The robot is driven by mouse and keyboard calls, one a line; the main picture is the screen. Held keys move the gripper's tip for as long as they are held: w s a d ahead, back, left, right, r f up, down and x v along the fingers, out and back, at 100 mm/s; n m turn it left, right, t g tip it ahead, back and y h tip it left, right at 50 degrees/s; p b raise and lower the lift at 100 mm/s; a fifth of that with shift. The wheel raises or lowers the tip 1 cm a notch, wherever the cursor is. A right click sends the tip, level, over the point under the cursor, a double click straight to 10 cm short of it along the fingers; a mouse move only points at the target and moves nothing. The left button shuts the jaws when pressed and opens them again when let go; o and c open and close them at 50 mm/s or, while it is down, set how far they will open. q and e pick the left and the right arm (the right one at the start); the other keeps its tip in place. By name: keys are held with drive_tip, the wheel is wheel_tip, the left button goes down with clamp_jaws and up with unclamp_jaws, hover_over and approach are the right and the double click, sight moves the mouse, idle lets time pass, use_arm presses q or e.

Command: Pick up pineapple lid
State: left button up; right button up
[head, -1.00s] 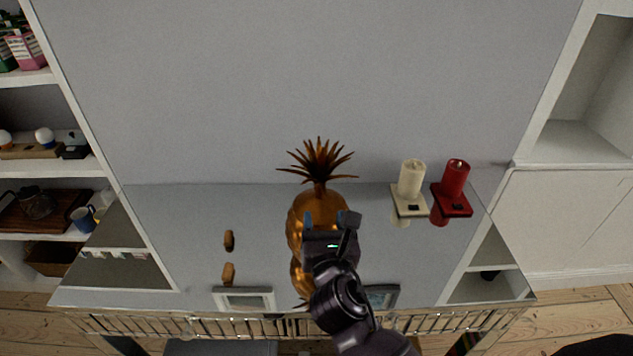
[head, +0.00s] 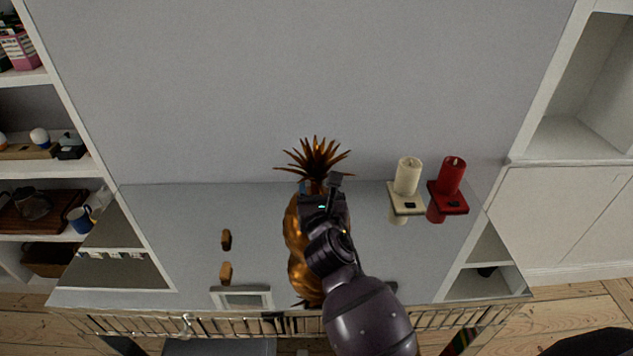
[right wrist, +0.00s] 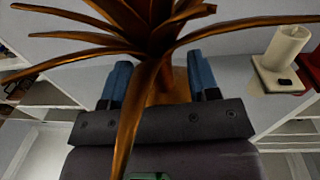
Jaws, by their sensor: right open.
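The pineapple lid (head: 315,159) is a crown of copper-brown spiky leaves on top of a shiny gold pineapple body (head: 297,240). It stands upright on a reflective grey surface. In the right wrist view the leaves (right wrist: 150,50) fan across the top of the picture, and one hangs in front of my gripper. My right gripper (head: 320,187) is at the base of the leaves. In the right wrist view its two blue fingers (right wrist: 158,82) are apart, one on each side of the lid's stem. Whether they touch it is hidden. My left gripper is not in view.
A cream candle (head: 407,177) and a red candle (head: 451,177) on square holders stand to the right of the pineapple. Two small brown objects (head: 226,240) and a picture frame (head: 241,298) lie to the left. Shelves (head: 40,170) line the left side.

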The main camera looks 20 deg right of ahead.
drive_tip(key=shift+w+d, duration=0.15)
drive_tip(key=shift+w, duration=0.75)
clamp_jaws()
drive_tip(key=shift+r, duration=0.1)
